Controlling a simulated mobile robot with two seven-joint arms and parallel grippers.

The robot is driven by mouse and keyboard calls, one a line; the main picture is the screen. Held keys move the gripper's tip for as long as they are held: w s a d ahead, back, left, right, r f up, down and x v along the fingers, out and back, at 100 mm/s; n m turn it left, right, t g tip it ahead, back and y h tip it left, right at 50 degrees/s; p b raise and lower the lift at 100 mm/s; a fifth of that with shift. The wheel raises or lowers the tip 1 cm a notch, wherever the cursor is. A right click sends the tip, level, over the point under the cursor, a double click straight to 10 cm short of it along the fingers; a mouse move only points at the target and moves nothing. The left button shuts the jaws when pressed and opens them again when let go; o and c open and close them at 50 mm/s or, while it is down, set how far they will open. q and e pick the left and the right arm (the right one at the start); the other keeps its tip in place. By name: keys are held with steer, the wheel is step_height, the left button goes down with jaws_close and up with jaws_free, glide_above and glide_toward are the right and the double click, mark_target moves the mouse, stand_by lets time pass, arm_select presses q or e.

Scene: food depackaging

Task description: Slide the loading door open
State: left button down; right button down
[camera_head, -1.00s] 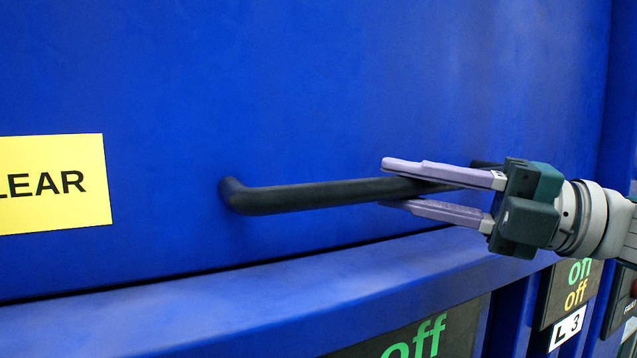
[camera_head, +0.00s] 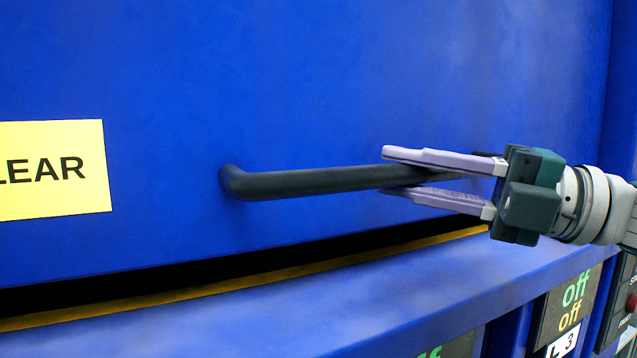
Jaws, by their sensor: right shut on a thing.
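The loading door (camera_head: 300,90) is a large blue panel that fills most of the view. A dark gap shows under its lower edge, so it stands slightly raised above the blue ledge. A black bar handle (camera_head: 310,182) runs across the lower part of the door. My right gripper (camera_head: 385,172) comes in from the right. Its two lilac fingers are shut on the handle near its right end, one above and one below the bar. The handle's right end is partly hidden behind the gripper. My left gripper is not in view.
A blue ledge (camera_head: 330,305) with a yellow strip (camera_head: 250,281) along its back edge lies below the door. Panels marked "off" (camera_head: 575,288) sit at the lower right. A yellow sign (camera_head: 50,190) reading "LEAR" is on the door at left.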

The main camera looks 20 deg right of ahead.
step_height(320, 180, up, 35)
steer(key=p, duration=2.3)
steer(key=shift+p, duration=0.3)
steer(key=shift+f, duration=0.1)
steer(key=c, duration=0.7)
jaws_free()
steer(key=shift+f, duration=0.15)
steer(key=shift+b+v, duration=3.2)
steer(key=shift+v, duration=1.8)
steer(key=shift+f, duration=0.15)
